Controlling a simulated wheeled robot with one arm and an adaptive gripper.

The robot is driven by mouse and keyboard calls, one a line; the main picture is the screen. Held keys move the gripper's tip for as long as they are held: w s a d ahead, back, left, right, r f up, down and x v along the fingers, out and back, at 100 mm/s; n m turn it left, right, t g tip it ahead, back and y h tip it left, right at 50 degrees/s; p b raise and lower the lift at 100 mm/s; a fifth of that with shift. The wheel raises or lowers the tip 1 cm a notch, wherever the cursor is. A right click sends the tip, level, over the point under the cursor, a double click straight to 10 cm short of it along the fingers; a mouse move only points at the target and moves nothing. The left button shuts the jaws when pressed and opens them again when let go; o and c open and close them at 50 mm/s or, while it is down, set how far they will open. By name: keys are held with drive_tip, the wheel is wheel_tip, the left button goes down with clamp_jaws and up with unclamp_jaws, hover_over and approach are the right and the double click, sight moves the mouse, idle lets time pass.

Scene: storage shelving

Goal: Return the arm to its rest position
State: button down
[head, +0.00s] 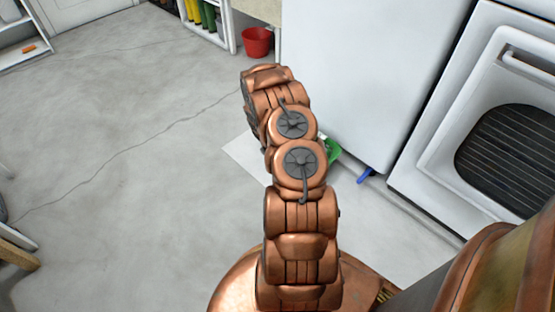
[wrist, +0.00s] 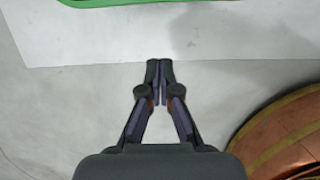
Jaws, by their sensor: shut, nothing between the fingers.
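My copper arm reaches forward over the floor in the head view, and its links hide my gripper there. In the wrist view my gripper (wrist: 158,64) points up the picture with its two fingertips together. It is shut and nothing shows between the fingers. Its tips overlap the near edge of a white sheet (wrist: 100,40) on the floor; I cannot tell the height between them. The sheet also shows left of my arm in the head view (head: 247,158).
A green object (wrist: 150,3) lies on the sheet, partly hidden by my arm in the head view (head: 333,150). A white cabinet (head: 365,70) and an oven (head: 490,120) stand right. A blue item (head: 366,175) lies by the cabinet's base. A red bucket (head: 257,42) stands behind.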

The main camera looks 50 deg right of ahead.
drive_tip(key=shift+a+r, duration=0.1)
drive_tip(key=shift+r, duration=0.15)
drive_tip(key=s+a+r+m+p, duration=0.1)
drive_tip(key=a+r+m+p, duration=0.3)
drive_tip(key=r, duration=1.1)
drive_tip(key=a+r+m+g+p, duration=0.15)
drive_tip(key=a+r+p, duration=0.5)
drive_tip(key=r, duration=0.85)
drive_tip(key=s+a+r+m+p, duration=0.1)
drive_tip(key=a+r+m+p, duration=0.4)
drive_tip(key=r, duration=1)
drive_tip(key=s+a+r+m+y+p, duration=0.1)
drive_tip(key=s+a+r+m+p, duration=0.2)
drive_tip(key=s+a+r+p, duration=0.5)
drive_tip(key=s+a+r+m+y+p, duration=0.1)
drive_tip(key=s+a+r+m+p, duration=0.2)
drive_tip(key=s+a+r+p, duration=0.6)
drive_tip(key=shift+s+a+r+y+p, duration=0.2)
drive_tip(key=shift+s+a+r, duration=2.05)
drive_tip(key=shift+r, duration=1.55)
drive_tip(key=shift+s+a+r+y+p, duration=0.15)
drive_tip(key=shift+s+a+r, duration=1.3)
drive_tip(key=shift+a+r, duration=1.95)
drive_tip(key=shift+d+r, duration=0.35)
drive_tip(key=shift+d, duration=0.05)
